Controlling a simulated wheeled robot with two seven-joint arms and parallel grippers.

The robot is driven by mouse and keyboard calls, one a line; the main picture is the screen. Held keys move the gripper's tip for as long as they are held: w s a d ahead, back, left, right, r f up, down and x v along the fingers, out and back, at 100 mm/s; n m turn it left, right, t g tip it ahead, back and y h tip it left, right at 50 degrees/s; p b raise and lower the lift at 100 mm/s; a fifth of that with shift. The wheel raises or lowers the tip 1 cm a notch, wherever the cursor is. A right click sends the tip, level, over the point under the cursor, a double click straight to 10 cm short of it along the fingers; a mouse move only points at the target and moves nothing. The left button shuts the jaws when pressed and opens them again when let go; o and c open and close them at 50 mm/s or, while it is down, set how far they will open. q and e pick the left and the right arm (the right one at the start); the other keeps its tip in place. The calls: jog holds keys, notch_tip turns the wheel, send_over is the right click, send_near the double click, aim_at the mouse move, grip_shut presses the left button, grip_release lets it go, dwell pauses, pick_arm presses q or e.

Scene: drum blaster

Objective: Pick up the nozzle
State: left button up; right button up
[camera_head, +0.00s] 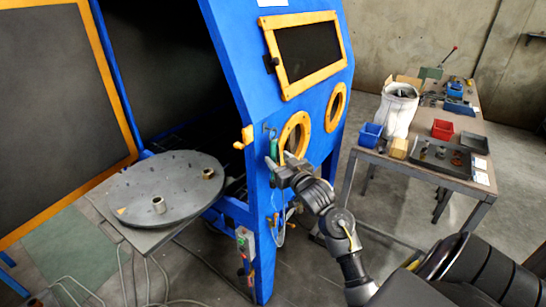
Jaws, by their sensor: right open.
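My right gripper (279,160) is open in front of the blue post of the blast cabinet (262,225). A small teal-green item (273,147) hangs on that post beside my fingertips. It may be the nozzle, but it is too small to tell. I cannot tell whether my fingers touch it; they are not closed on it. My left gripper is not in view.
The cabinet's door stands open at the left. A round turntable (185,170) with two small cylindrical parts sits outside it. Cables lie on the floor.

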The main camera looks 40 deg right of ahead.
aim_at(275, 151)
jog(key=w, duration=0.3)
jog(key=shift+d, duration=0.2)
jog(key=shift+s, duration=0.15)
grip_shut()
jog(key=shift+r, duration=0.1)
jog(key=shift+r, duration=0.65)
jog(key=s+a+b, duration=0.1)
jog(key=s+a, duration=0.2)
jog(key=s, duration=1.4)
jog(key=shift+s+b, duration=0.35)
jog(key=shift+b, duration=0.05)
